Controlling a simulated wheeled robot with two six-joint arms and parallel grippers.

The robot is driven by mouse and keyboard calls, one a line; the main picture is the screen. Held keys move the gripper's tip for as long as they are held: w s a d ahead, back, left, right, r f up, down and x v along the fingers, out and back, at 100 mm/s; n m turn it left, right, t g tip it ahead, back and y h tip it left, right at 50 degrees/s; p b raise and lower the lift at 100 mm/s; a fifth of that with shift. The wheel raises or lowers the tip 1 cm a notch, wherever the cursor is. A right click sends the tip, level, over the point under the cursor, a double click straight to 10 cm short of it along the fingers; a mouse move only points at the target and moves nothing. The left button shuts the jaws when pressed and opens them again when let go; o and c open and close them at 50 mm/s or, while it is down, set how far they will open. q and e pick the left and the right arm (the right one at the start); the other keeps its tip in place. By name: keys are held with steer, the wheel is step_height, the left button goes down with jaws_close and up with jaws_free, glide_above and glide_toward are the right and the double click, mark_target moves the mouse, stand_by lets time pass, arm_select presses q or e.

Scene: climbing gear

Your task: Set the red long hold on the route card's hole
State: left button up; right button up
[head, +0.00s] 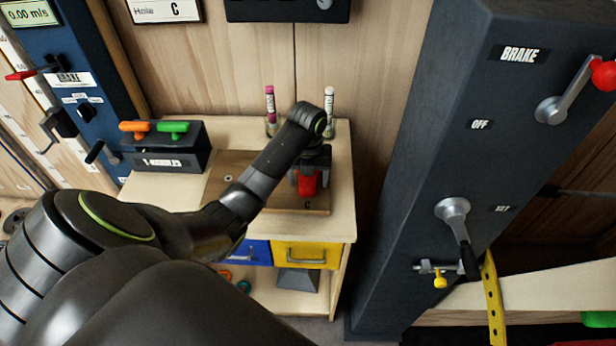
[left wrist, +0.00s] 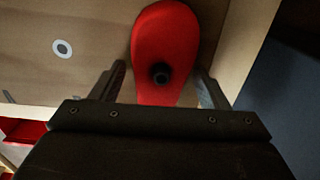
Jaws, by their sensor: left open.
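The red long hold (head: 307,185) lies at the right part of a brown board on the bench, partly hidden by my gripper. In the left wrist view the hold (left wrist: 165,40) is a long rounded red shape with a dark round hole or bolt. My left gripper (head: 309,178) is over it, open, with one finger on each side and a narrow gap to each. The route card (head: 165,10) on the back wall reads "Hole C". A pale ring with a dark centre (head: 228,178) is on the board, left of the hold; it also shows in the left wrist view (left wrist: 62,48).
A dark box (head: 165,160) with orange and green handles stands at the bench's left. Two marker-like sticks (head: 270,105) stand at the back. Blue and yellow drawers (head: 300,256) are below. A dark pillar with a "BRAKE" lever (head: 470,130) rises to the right.

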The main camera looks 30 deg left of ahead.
arm_select(q)
steer(key=shift+r, duration=0.1)
steer(key=shift+r, duration=0.6)
step_height(320, 180, up, 3)
steer(key=shift+f+p, duration=0.15)
steer(key=shift+p, duration=0.2)
step_height(320, 180, up, 8)
steer(key=p, duration=0.8)
